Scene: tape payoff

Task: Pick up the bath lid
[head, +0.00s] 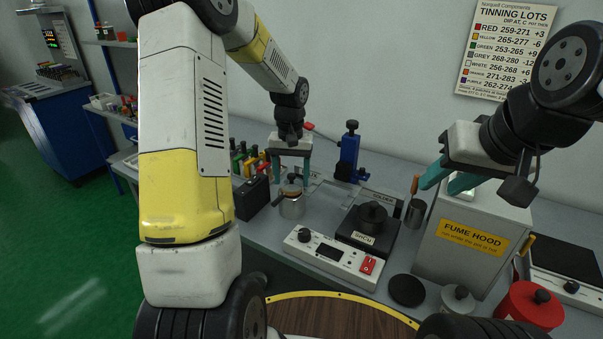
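The bath (367,237) is a dark square block on the white heater unit with a display and red switch. A dark round lid with a knob (373,213) sits on its top, apparently the bath lid. My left gripper (291,177) hangs fingers-down behind and left of the bath, over a small metal pot (291,206) with a dark knob; its teal fingers are apart, with no held thing visible. My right gripper (442,187) is to the right of the lid, above and apart from it, by the fume hood; its teal fingers are spread and look empty.
The fume hood (456,255) stands right of the bath, with a metal cup (415,212) beside it. A black disc (407,290), a grey lidded pot (457,299) and a red pot (527,305) line the front. A blue stand (348,155) is behind.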

